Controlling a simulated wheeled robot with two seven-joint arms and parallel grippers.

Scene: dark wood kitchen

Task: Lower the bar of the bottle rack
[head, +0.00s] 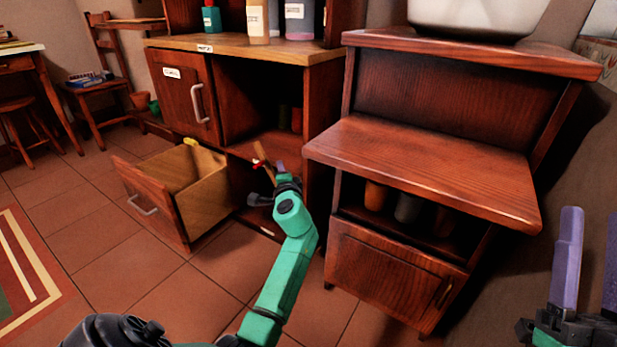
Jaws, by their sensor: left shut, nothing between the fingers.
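My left gripper (279,168) reaches into the lower opening of the dark wood cabinet, with a purple fingertip showing. It is shut with nothing in it. A thin tan bar-like piece (262,154) stands tilted just beside the fingertip; I cannot tell whether they touch, or whether this is the bar of the bottle rack. The rest of any rack there is hidden by shadow and my arm. My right gripper (593,215) is at the lower right edge, its two purple fingers apart and empty, far from the cabinet.
An open drawer (150,204) juts out left of my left arm, with a small yellow item (190,142) on its back edge. A smaller wooden cabinet (430,165) stands close on the right, with jars on its shelf. Bottles (258,22) stand on the cabinet top. Tiled floor is clear in front.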

